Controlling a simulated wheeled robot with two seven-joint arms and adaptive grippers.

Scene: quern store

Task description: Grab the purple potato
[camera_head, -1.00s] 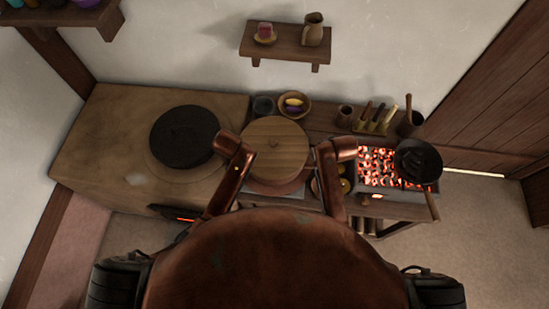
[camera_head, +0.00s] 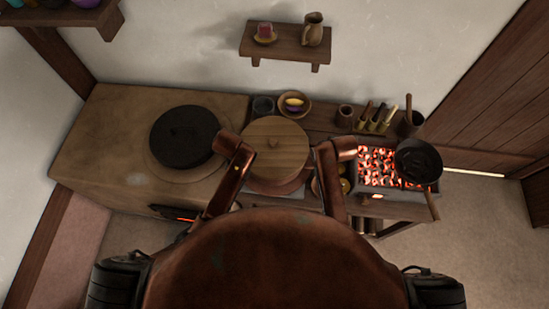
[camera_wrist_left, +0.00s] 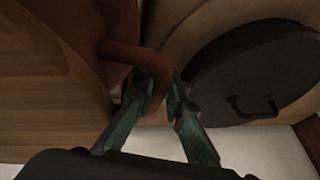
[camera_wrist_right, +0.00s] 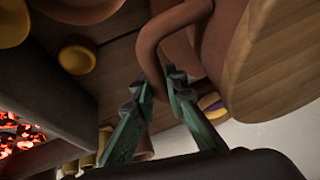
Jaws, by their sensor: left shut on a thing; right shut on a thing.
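The purple potato (camera_head: 293,109) lies beside a yellow one in a small wooden bowl (camera_head: 309,108) behind the pot. A sliver of purple also shows at the bowl in the right wrist view (camera_wrist_right: 208,101). A brown clay pot (camera_head: 268,186) with a round wooden lid (camera_head: 275,142) stands in the middle of the counter. In the left wrist view, my left gripper (camera_wrist_left: 160,94) is shut on one pot handle (camera_wrist_left: 132,58). In the right wrist view, my right gripper (camera_wrist_right: 166,86) is shut on the other handle (camera_wrist_right: 152,40). Neither gripper is at the bowl.
A dark-lidded stove (camera_head: 185,136) is left of the pot. Glowing coals (camera_head: 377,165) and a black pan (camera_head: 418,160) are to the right. A dark cup (camera_head: 263,106) stands beside the bowl. A wall shelf (camera_head: 285,46) hangs above. The counter's left end is clear.

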